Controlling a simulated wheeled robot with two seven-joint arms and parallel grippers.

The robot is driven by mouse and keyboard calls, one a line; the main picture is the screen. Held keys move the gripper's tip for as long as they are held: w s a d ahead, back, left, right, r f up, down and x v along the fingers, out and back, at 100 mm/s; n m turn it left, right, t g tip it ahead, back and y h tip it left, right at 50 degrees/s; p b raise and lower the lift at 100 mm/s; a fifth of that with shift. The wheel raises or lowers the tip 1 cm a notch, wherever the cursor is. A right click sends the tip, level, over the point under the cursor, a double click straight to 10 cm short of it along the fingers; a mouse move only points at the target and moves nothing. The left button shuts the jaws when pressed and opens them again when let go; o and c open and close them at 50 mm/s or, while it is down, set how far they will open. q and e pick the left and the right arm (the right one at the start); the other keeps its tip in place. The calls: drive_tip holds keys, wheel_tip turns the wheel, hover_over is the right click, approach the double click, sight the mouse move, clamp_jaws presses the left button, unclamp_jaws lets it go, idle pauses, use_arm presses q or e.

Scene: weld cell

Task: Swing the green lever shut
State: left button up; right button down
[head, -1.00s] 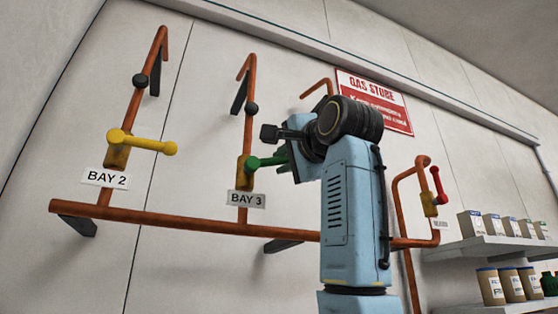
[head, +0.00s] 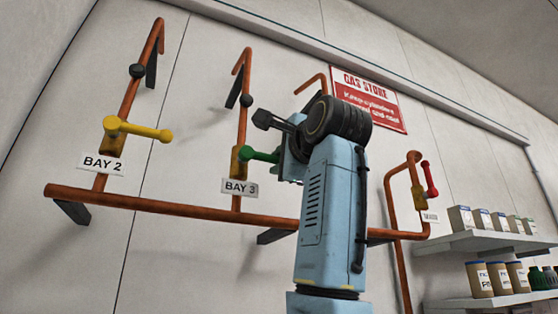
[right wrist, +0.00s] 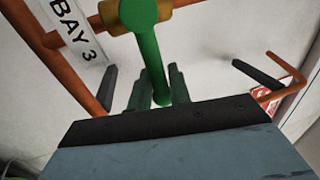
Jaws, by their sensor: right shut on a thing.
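The green lever (head: 262,156) sits on a yellow-brown valve body on the orange pipe above the BAY 3 label (head: 240,187). It points right, roughly across its pipe, and its outer end is hidden behind my right gripper (head: 283,157) in the head view. In the right wrist view the green lever (right wrist: 147,50) runs down between the two fingers of my right gripper (right wrist: 160,85), which is shut on it. My left gripper is not in view.
A yellow lever (head: 140,129) at BAY 2 stands to the left, and a red lever (head: 429,180) to the right. The orange pipe (head: 170,205) runs low along the wall. Shelves (head: 480,243) with boxes and tins are at the right.

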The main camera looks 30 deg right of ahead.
drive_tip(key=shift+f, duration=0.1)
drive_tip(key=c, duration=1.5)
unclamp_jaws()
drive_tip(key=shift+d, duration=0.1)
drive_tip(key=shift+o, duration=0.2)
drive_tip(key=b+v, duration=0.4)
drive_tip(key=v, duration=0.9)
drive_tip(key=shift+s, duration=0.2)
